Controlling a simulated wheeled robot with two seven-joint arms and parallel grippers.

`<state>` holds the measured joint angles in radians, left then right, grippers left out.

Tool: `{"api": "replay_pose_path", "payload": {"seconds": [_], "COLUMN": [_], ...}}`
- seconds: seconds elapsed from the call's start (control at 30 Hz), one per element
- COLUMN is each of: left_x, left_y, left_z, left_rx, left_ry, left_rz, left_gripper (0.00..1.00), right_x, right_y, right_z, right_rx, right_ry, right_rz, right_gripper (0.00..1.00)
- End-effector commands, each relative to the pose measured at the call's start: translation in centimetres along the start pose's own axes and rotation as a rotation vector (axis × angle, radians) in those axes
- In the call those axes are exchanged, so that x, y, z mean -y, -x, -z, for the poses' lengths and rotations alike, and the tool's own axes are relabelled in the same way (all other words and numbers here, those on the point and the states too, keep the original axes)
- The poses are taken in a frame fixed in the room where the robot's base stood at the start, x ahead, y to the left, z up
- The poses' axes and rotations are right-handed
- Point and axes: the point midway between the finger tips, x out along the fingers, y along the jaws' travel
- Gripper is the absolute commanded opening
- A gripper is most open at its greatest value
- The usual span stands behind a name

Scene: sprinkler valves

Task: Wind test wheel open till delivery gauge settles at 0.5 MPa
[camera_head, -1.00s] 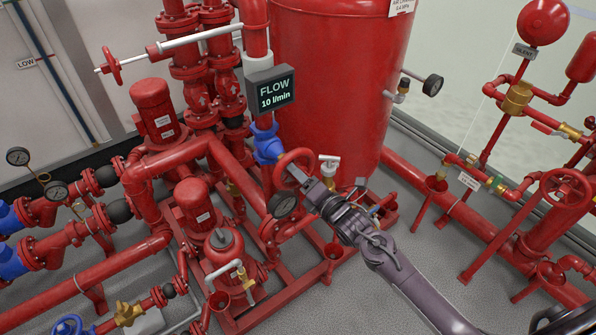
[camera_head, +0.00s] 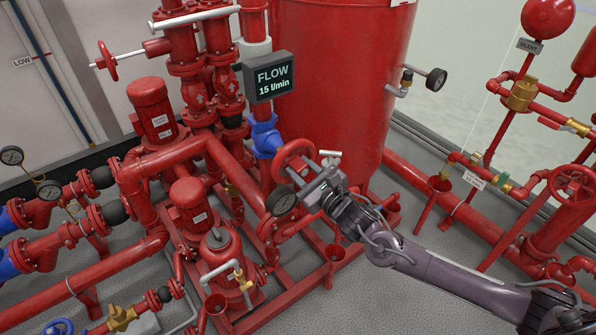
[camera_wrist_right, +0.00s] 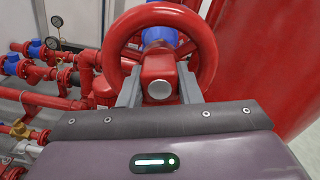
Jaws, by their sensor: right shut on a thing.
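The red test wheel (camera_head: 295,152) sits on the pipe below the blue fitting (camera_head: 265,138). My right gripper (camera_head: 301,176) is at its lower side. In the right wrist view the jaws (camera_wrist_right: 159,88) close around the hub or spoke of the wheel (camera_wrist_right: 207,55), with the round rim above. The flow display (camera_head: 272,77) reads 15 l/min. My left gripper is not in view.
Behind the wheel stands a large red tank (camera_head: 340,80). A red pump motor (camera_head: 155,112) and pipes fill the left. Two gauges (camera_head: 12,156) are at far left. Another red wheel (camera_head: 572,184) is at right. Grey floor (camera_head: 400,320) is open at the front.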

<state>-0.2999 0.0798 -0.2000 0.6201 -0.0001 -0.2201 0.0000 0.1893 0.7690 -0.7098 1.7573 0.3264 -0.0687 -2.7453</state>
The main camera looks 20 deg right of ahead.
Motion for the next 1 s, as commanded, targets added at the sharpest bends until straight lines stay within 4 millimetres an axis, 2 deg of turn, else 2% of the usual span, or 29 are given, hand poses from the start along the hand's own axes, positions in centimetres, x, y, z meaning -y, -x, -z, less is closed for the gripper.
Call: {"api": "replay_pose_path", "payload": {"seconds": [0.03, 0.2, 0.47, 0.8, 1.0], "left_x": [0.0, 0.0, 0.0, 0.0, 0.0], "left_y": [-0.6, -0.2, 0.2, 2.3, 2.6], "left_z": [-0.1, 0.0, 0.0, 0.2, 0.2], "left_rx": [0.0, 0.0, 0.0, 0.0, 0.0], "left_ry": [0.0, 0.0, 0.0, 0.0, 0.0], "left_rz": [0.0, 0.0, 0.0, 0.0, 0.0], "left_gripper": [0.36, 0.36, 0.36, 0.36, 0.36], "right_x": [0.3, 0.2, 0.2, 0.1, 0.1], "right_y": [-0.2, -0.1, 0.4, 5.5, 6.9], "right_z": [-0.3, -0.5, -0.5, -0.4, -0.3], "right_rx": [0.012, 0.01, 0.008, 0.002, 0.005], "right_ry": [0.076, 0.053, 0.051, 0.051, 0.05], "right_rz": [0.006, 0.005, 0.002, 0.0, 0.001], "right_gripper": [0.32, 0.51, 0.51, 0.51, 0.51]}}
